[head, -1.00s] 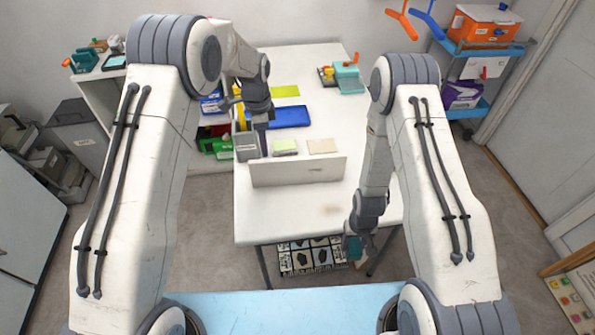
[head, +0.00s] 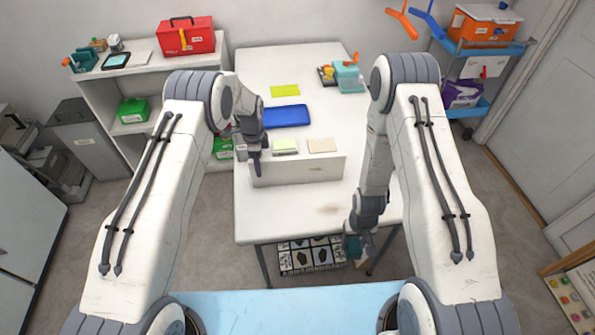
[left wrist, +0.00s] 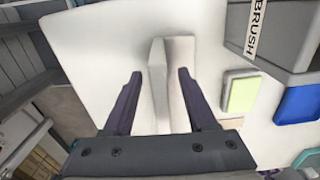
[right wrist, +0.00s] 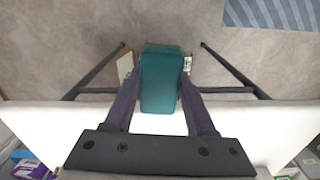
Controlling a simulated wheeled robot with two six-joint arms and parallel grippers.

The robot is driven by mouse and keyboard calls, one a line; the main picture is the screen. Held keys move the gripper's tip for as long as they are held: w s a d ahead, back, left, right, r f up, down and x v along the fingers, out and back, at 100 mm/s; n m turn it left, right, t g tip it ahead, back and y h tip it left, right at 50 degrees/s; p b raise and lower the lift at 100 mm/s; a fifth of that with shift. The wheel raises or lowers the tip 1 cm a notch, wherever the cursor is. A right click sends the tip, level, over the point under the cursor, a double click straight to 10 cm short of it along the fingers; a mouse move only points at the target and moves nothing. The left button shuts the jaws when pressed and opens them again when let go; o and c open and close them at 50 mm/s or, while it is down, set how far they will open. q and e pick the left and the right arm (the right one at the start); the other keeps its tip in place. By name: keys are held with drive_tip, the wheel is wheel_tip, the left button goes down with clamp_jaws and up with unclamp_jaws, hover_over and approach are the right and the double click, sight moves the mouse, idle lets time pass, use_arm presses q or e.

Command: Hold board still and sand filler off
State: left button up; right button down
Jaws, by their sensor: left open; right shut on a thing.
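A white board (head: 310,172) stands on its long edge on the white table (head: 285,215). My left gripper (head: 257,163) is at its left end. In the left wrist view, my left gripper (left wrist: 159,75) is open, with one finger on each side of the board (left wrist: 178,90) and gaps visible. My right gripper (head: 356,242) is shut on a teal block (right wrist: 162,80), also seen in the head view (head: 351,246), near the table's front edge. A faint tan patch (head: 328,209) shows on the table in front of the board. I cannot make out the filler clearly.
Behind the board are a green-yellow pad (head: 285,146), a beige square (head: 322,145) and a blue tray (head: 286,115). A grey bin labelled BRUSH (left wrist: 275,35) stands close by my left gripper. The table's front area is mostly clear.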

use_arm(q)
drive_tip(key=shift+f, duration=1.6)
clamp_jaws()
drive_tip(key=shift+w+r, duration=0.1)
